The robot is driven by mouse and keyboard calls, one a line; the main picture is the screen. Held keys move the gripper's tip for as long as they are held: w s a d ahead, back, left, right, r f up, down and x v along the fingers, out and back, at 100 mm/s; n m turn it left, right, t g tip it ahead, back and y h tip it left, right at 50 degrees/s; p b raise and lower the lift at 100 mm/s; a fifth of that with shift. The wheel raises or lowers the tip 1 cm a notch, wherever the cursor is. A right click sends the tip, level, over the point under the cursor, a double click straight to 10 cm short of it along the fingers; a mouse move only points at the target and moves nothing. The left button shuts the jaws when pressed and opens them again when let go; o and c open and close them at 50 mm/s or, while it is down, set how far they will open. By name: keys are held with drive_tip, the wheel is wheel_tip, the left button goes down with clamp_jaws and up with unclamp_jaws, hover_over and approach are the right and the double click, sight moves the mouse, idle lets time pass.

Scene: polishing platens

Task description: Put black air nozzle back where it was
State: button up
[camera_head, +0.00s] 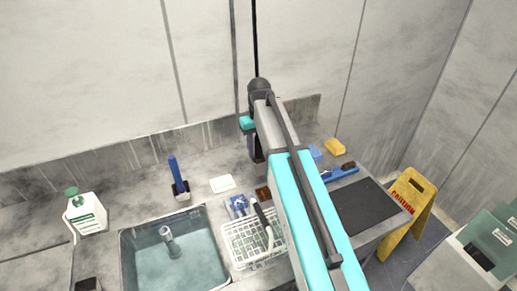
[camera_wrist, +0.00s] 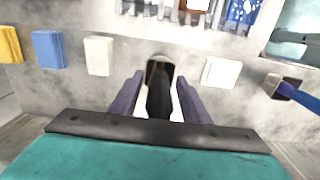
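A black elongated thing, which looks like the air nozzle (camera_wrist: 160,88), lies between the two fingers of my gripper (camera_wrist: 160,78) in the wrist view. It reaches from near the palm to beyond the fingertips. Narrow light strips show beside it, so I cannot tell whether the fingers touch it. In the head view my arm covers most of my gripper (camera_head: 254,147), which is over the back of the counter near the wall. The nozzle cannot be made out there. A thin black line, perhaps a hose (camera_head: 255,40), runs down to behind my wrist.
Below are a white dish rack (camera_head: 240,243), a sink (camera_head: 135,245), a blue-handled brush in a holder (camera_head: 178,180) and a white pad (camera_head: 222,184). Blue (camera_wrist: 48,50), yellow (camera_wrist: 10,45) and cream (camera_wrist: 99,55) blocks lie leftward in the wrist view. A caution sign (camera_head: 408,205) stands right.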

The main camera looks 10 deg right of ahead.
drive_tip(key=shift+r, duration=0.1)
drive_tip(key=shift+r+p, duration=3.4)
drive_tip(key=shift+r, duration=2.65)
